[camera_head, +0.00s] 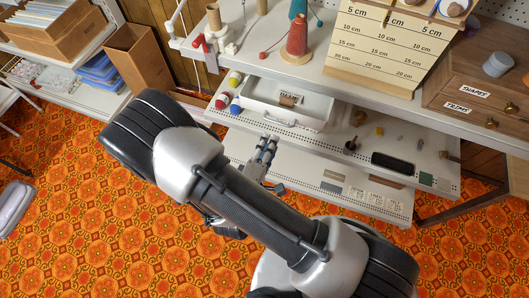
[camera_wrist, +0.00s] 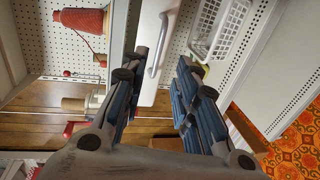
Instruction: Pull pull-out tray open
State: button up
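A white tray (camera_head: 312,122) with a small brown item and a dark-lettered label inside stands at the front of the bench in the head view. In the wrist view a white front panel (camera_wrist: 148,85) carries a grey bar handle (camera_wrist: 155,67). I take this panel to be the pull-out tray's front, but cannot be sure. My gripper (camera_head: 267,142) is just in front of the bench, below the white tray. In the wrist view my gripper (camera_wrist: 152,80) has its fingers spread wide and empty. The handle shows in the gap beyond the fingertips, apparently untouched.
A perforated shelf edge (camera_head: 345,151) and a lower white shelf (camera_head: 306,178) lie close to my gripper. Red and yellow spools (camera_head: 222,101) sit left of the tray. Patterned floor (camera_head: 70,225) is open at left.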

jog(key=v, duration=0.3)
jog(key=shift+s, duration=0.15)
dwell(0.5)
jog(key=w+a+r+m+g+y, duration=0.4)
jog(key=w+a+m+g, duration=0.1)
jog(key=w+a+m, duration=0.15)
notch_tip(320, 180, up, 13)
jog(key=d+m+g+y, duration=0.2)
jog(key=m+y, duration=0.1)
jog(key=y, duration=0.1)
jog(key=s+d+r+m+g+h, duration=0.1)
jog(key=s+d+r+m, duration=0.1)
jog(key=s+d+r, duration=0.3)
jog(key=s+d+r+m+g+h, duration=0.1)
jog(key=s+d+r, duration=0.5)
jog(key=s+d, duration=0.7)
jog(key=shift+s+d+m+g+h, duration=0.2)
jog(key=shift+d+m+g+h, duration=0.1)
jog(key=shift+d+m+g, duration=0.35)
